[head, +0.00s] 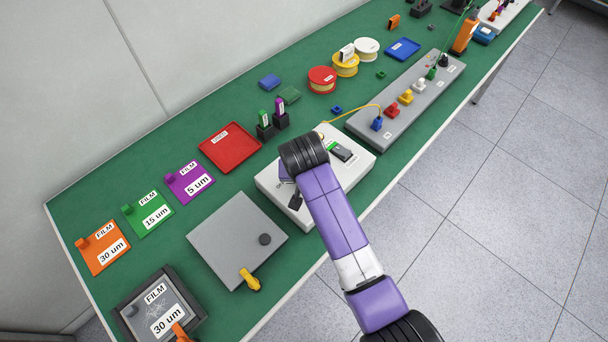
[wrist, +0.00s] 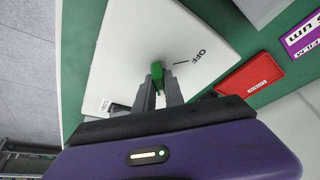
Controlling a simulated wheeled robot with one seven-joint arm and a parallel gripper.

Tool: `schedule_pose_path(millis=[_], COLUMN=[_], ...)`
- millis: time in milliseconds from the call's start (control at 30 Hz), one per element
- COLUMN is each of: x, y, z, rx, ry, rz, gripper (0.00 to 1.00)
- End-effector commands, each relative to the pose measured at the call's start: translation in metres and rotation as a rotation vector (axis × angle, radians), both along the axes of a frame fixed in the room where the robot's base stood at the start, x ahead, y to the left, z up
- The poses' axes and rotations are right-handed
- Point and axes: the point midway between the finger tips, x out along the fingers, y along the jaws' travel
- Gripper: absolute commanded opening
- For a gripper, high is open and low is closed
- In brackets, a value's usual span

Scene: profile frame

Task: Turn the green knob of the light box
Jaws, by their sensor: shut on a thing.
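The light box (head: 357,168) is a white flat box on the green bench, partly covered by my purple arm in the head view. It also shows in the wrist view (wrist: 125,50), with the printed word OFF and a short line near the knob. The green knob (wrist: 157,70) stands on the box top in the wrist view. My gripper (wrist: 160,84) is over the knob with its two grey fingers shut on it, one on each side. The knob is hidden behind my arm in the head view.
A grey plate (head: 238,240) with a black knob and a yellow handle lies left of the light box. A red tray (head: 229,146) and small upright holders (head: 272,125) stand behind it. A long grey connector strip (head: 405,100) lies to the right.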

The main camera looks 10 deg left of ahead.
Motion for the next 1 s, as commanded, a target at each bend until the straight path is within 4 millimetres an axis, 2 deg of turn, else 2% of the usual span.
schedule_pose_path(millis=[433,467,567,867,1000], x=[0.0005,0.0005,0.0005,0.0000,-0.0025], y=[0.0000,0.0000,0.0001,0.0000,0.0003], z=[0.0012,0.0012,0.0010,0.0006,0.0077], rx=[0.000,0.000,0.001,0.000,0.002], ry=[-0.001,-0.001,-0.001,0.000,-0.003], rz=[-0.011,-0.011,-0.009,-0.009,-0.008], gripper=[0.00,0.18,0.35,0.35,0.35])
